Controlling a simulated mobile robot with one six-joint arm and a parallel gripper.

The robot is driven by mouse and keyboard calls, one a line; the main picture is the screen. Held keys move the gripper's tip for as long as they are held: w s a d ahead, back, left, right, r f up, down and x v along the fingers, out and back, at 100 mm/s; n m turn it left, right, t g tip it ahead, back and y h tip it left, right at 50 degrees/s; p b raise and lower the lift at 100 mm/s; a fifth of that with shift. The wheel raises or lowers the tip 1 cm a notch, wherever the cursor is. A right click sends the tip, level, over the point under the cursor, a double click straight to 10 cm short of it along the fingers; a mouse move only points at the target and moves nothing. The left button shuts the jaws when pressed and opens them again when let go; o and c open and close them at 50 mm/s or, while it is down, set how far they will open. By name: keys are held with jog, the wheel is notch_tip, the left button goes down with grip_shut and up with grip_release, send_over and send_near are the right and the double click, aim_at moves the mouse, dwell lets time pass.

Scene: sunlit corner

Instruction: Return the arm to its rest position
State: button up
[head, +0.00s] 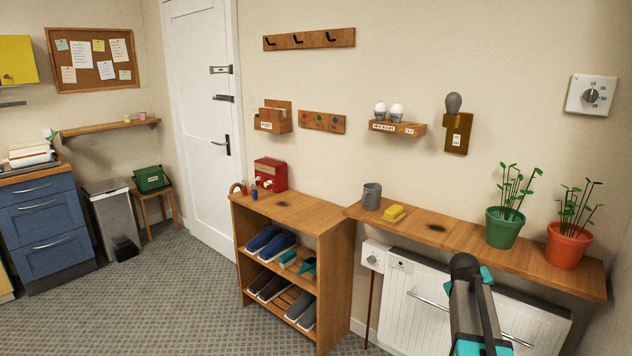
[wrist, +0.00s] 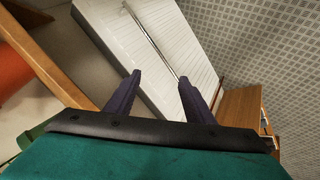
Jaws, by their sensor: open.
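My arm (head: 468,300) rises at the lower right of the head view, in front of the radiator (head: 445,308) and below the wooden shelf. My gripper (wrist: 158,92) shows in the wrist view with two dark fingers apart and nothing between them. The white radiator (wrist: 160,50) lies beyond the fingertips there. In the head view the fingers are hidden behind my own arm.
A shoe rack (head: 339,250) stands left of the radiator. The carpet (head: 170,300) is clear at left.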

jog(key=s+a+f+g+y, duration=0.1)
jog(key=s+a+f+g, duration=0.1)
jog(key=s+a+f, duration=0.55)
jog(key=s+a+f+g+y, duration=0.1)
jog(key=s+a+f, duration=0.3)
jog(key=f, duration=0.7)
jog(key=s+a+f+g+y, duration=0.1)
jog(key=s+a+f+g, duration=0.1)
jog(key=s+a+f, duration=0.6)
jog(key=s+a+f+g, duration=0.1)
jog(key=s+a+f, duration=0.2)
jog(key=s, duration=0.6)
jog(key=s+a+f+g+y, duration=0.1)
jog(key=s+a+f+g, duration=0.1)
jog(key=s+a+f, duration=0.2)
jog(key=s+a+f+m+g+y, duration=0.1)
jog(key=s+a+f, duration=0.3)
jog(key=s+f, duration=0.5)
jog(key=s+g, duration=0.1)
jog(key=s, duration=0.5)
jog(key=shift+s+a, duration=0.15)
jog(key=shift+a, duration=0.05)
jog(key=c, duration=0.4)
jog(key=shift+a, duration=0.1)
